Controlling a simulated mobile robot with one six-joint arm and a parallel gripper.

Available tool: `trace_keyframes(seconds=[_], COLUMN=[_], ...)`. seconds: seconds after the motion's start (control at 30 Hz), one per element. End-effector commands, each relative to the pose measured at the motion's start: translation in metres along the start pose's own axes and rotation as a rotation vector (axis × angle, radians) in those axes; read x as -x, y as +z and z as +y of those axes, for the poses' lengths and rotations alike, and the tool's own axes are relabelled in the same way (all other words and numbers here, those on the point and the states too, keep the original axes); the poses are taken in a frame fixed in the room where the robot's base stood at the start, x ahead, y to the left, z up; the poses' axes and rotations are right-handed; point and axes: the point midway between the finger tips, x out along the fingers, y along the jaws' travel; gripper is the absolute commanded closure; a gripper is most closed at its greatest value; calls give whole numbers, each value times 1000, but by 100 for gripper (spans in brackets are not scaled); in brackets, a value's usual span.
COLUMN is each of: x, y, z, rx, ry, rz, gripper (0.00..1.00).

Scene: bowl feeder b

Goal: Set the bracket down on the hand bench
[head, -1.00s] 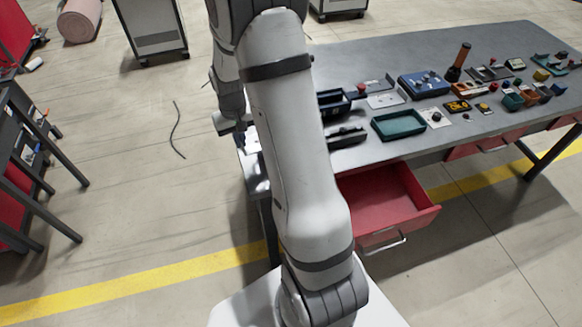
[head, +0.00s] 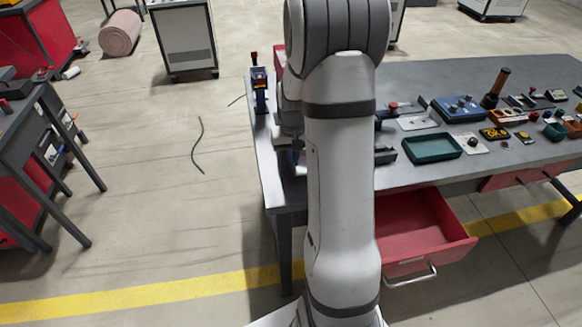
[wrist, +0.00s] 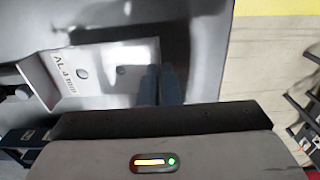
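The bracket (wrist: 102,78) is a pale metal plate with holes and a bent side marked "AL 4 mm". In the wrist view it reaches from the left to my fingers. My gripper (wrist: 160,86) has its two dark blue fingers close together at the bracket's right edge and appears shut on it. The grey bench top (wrist: 205,50) lies below, with dark shadows on it; I cannot tell whether the bracket touches it. In the head view my gripper (head: 292,158) is over the bench's left end, mostly hidden by my arm. The grey bench (head: 415,172) stretches right.
A green tray (head: 432,147), a blue box (head: 458,109) and several small parts occupy the bench's right side. A blue device (head: 260,92) stands at its far left corner. A red drawer (head: 420,235) hangs open in front. A dark table (head: 30,135) stands left.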

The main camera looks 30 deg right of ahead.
Motion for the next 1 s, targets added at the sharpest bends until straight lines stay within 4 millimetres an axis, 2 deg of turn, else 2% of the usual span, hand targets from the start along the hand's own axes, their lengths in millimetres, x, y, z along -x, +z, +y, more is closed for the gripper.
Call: trace_keyframes(seconds=[0.2,0.57,0.87,1.0], x=[-30,-36,-35,-35], y=[1,0,0,0], z=[0,0,0,1], rx=[0,-1,-1,-1], ry=[0,0,0,0], rz=[-3,-1,-1,-1], gripper=[100,100,75,75])
